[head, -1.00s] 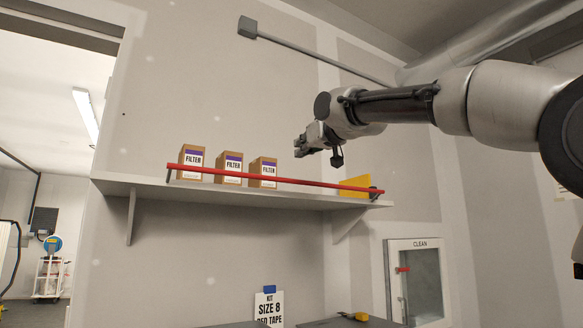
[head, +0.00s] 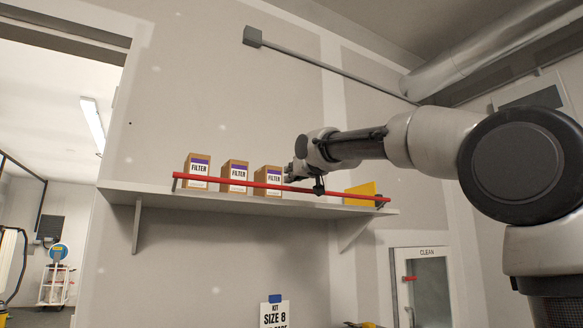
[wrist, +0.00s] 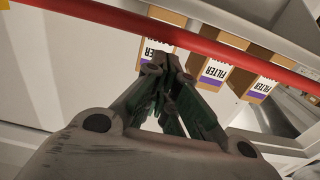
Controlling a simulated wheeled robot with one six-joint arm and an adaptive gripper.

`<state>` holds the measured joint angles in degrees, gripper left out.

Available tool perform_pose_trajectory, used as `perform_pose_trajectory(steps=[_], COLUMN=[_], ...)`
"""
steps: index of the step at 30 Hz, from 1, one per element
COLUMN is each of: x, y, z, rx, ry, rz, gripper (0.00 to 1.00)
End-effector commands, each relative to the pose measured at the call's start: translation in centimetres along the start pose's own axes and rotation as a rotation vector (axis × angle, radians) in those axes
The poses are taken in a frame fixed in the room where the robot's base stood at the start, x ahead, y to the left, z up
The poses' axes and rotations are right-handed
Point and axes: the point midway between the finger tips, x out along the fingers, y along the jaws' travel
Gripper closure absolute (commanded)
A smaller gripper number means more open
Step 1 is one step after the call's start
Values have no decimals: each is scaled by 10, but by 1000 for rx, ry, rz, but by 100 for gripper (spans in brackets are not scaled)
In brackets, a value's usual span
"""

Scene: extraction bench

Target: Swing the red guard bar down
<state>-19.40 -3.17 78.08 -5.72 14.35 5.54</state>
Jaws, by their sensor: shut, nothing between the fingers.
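The red guard bar (head: 230,182) runs along the front of the wall shelf (head: 150,190), in front of the filter boxes. It slopes down slightly to the right in the head view. My gripper (head: 290,175) is at the shelf, just right of the rightmost filter box, close to the bar. In the wrist view the gripper (wrist: 165,68) is shut and empty, with its tips beside the red bar (wrist: 190,38), which crosses the upper part of the picture. I cannot tell whether the tips touch the bar.
Filter boxes stand on the shelf: left (head: 197,172), middle (head: 234,177) and right (head: 267,181). A yellow piece (head: 359,194) stands at the shelf's right end. A grey conduit (head: 320,65) runs above. A cabinet marked CLEAN (head: 422,285) is at lower right.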

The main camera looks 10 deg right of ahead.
Motion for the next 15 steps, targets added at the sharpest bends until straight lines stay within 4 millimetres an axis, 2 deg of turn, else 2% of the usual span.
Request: perform_pose_trajectory(steps=[5, 15], x=[-3, -3], y=[0, 0], z=[7, 7], rx=[0, 0], ry=[1, 4], rz=[0, -1], gripper=[100, 100])
